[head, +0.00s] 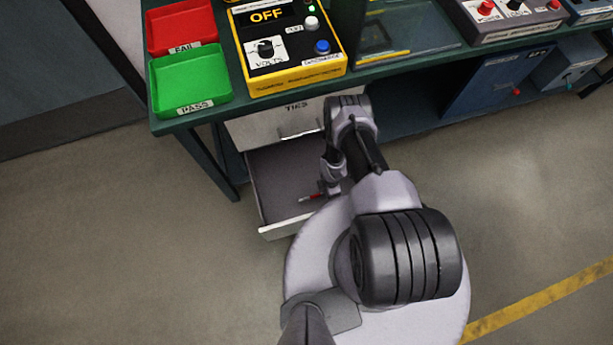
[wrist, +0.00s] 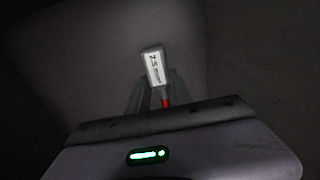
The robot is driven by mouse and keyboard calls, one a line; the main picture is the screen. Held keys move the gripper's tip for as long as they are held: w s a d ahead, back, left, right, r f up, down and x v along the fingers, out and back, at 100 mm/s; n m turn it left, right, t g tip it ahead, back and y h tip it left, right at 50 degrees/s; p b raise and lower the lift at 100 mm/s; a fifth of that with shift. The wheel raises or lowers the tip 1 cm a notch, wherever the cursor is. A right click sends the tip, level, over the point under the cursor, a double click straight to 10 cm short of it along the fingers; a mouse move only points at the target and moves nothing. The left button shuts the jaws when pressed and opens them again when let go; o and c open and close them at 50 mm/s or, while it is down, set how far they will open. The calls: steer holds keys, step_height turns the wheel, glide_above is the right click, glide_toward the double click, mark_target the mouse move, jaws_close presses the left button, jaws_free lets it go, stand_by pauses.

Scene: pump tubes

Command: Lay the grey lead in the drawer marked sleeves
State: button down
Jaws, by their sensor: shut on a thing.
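My gripper (head: 326,190) is low inside an open drawer (head: 262,195) under the bench. It is shut on a slim piece (head: 311,198) with a red part. In the wrist view the fingers (wrist: 158,95) close around this piece (wrist: 154,68), which has a grey end with a white printed label and a bit of red below. I cannot tell whether it is the grey lead. No other lead shows. The open drawer's own marking is not visible, so I cannot tell whether it is the sleeves drawer.
A shut drawer marked TIES (head: 290,122) is directly above the open one. The green bench (head: 215,118) carries a red FAIL tray (head: 180,27), a green PASS tray (head: 190,80) and a yellow meter (head: 285,50) reading OFF. Open floor lies to the left.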

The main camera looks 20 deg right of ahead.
steer(key=b, duration=0.1)
glide_above(307, 201)
steer(key=shift+s+d+f, duration=0.1)
steer(key=shift+d+f, duration=0.2)
steer(key=shift+f, duration=0.15)
steer(key=f+b, duration=0.3)
steer(key=f, duration=0.1)
steer(key=shift+a, duration=0.3)
steer(key=shift+r, duration=0.3)
steer(key=c, duration=1.1)
jaws_free()
steer(key=shift+f, duration=0.15)
steer(key=shift+c, duration=0.2)
step_height(307, 201, up, 12)
steer(key=p, duration=0.6)
